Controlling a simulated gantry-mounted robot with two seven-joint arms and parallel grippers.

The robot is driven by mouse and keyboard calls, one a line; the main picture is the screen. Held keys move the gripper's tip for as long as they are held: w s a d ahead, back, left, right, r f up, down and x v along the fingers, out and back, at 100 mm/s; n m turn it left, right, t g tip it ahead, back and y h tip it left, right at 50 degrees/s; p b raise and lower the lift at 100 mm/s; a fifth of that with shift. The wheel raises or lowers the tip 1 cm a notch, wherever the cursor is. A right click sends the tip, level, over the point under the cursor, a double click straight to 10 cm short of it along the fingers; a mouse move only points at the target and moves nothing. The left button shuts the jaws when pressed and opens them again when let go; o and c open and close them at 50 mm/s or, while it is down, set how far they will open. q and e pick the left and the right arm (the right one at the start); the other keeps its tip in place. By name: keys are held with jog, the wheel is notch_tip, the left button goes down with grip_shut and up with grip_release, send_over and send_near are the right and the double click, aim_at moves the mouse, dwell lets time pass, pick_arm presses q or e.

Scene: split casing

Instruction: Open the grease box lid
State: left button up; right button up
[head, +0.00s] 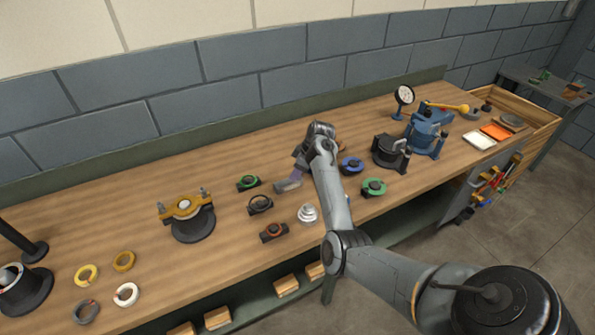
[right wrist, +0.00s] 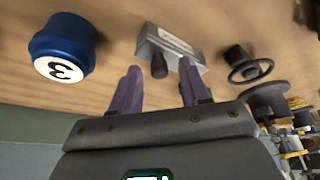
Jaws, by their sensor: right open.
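A small grey metal box (head: 288,185), which looks like the grease box, sits on the workbench near the middle. In the right wrist view the box (right wrist: 175,45) shows a pale label on one face and a dark round knob on the side toward me. I cannot tell where its lid begins, but no open gap shows. My right gripper (head: 296,175) is beside the box, its purple fingers pointing at it. In the right wrist view the fingers (right wrist: 157,85) are apart with nothing between them, short of the knob. My left gripper is not in view.
Parts with green (head: 248,183), black (head: 260,204), orange (head: 273,232) and blue (head: 351,165) rings stand around the box. A stepped silver piece (head: 308,213) is in front. In the right wrist view a blue cylinder marked 3 (right wrist: 62,45) is left of the fingers.

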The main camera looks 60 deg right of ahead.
grip_shut()
dwell(0.4)
